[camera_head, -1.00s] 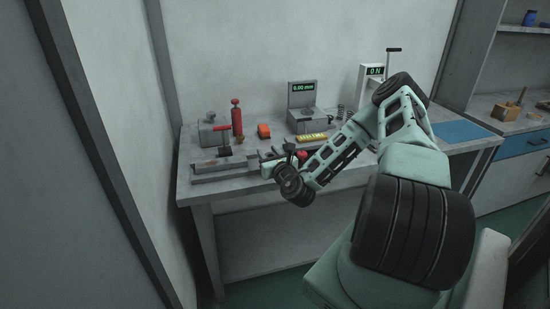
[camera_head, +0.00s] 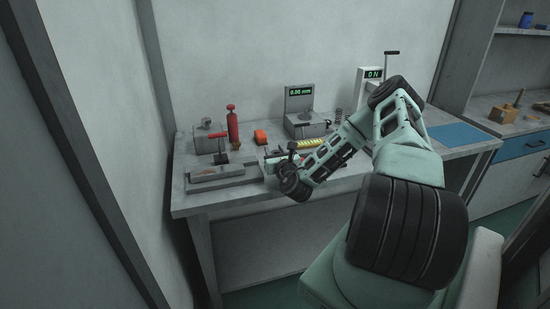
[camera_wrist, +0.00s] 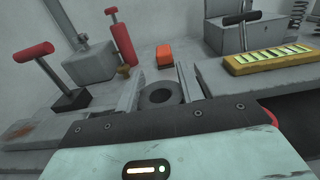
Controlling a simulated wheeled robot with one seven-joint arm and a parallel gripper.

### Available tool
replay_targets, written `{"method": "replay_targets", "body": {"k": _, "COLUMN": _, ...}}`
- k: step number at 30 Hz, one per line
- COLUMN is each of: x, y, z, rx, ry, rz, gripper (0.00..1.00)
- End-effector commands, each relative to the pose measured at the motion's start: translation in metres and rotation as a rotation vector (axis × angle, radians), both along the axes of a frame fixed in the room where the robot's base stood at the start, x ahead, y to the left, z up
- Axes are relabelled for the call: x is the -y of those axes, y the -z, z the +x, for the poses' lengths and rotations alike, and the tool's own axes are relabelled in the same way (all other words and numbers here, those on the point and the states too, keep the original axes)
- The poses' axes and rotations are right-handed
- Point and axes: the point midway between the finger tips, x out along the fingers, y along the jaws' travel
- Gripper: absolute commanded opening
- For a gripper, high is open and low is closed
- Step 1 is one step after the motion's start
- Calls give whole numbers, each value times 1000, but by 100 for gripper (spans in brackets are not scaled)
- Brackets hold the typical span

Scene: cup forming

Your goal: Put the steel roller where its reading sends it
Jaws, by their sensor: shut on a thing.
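My gripper (camera_wrist: 160,92) is shut on a dark grey ring-ended cylinder, the steel roller (camera_wrist: 160,97), which shows between its two fingers in the wrist view. In the head view my gripper (camera_head: 269,162) is over the front part of the bench, and the roller cannot be made out there. A gauge with a green display (camera_head: 300,92) stands at the back of the bench. Its digits are small and look like 0.00 or 0.06 mm. A second instrument with a lever (camera_head: 374,74) reads 0 N.
A red-handled tool on a flat block (camera_head: 220,157), a grey weight (camera_head: 209,138), a red cylinder (camera_head: 232,124) and an orange block (camera_head: 260,136) stand left of the gauge. A yellow striped strip (camera_wrist: 272,61) lies to the right of my gripper. A blue mat (camera_head: 458,134) is clear.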

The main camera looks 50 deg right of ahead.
Motion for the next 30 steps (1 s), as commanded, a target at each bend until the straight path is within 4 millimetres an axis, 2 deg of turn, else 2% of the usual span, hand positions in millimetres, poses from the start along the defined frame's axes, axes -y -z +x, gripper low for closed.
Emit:
{"method": "replay_targets", "body": {"k": 3, "x": 0, "y": 19, "z": 0, "rx": 0, "ry": 1, "rz": 1, "gripper": 9}}
{"method": "replay_targets", "body": {"k": 5, "x": 0, "y": 23, "z": 0, "rx": 0, "ry": 0, "rz": 0, "gripper": 9}}
{"method": "replay_targets", "body": {"k": 28, "x": -1, "y": 35, "z": 0, "rx": -1, "ry": -1, "rz": 1, "gripper": 9}}
{"method": "replay_targets", "body": {"k": 29, "x": -1, "y": 36, "z": 0, "rx": -1, "ry": -1, "rz": 1, "gripper": 46}}
{"method": "replay_targets", "body": {"k": 30, "x": -1, "y": 36, "z": 0, "rx": -2, "ry": -1, "rz": 1, "gripper": 57}}
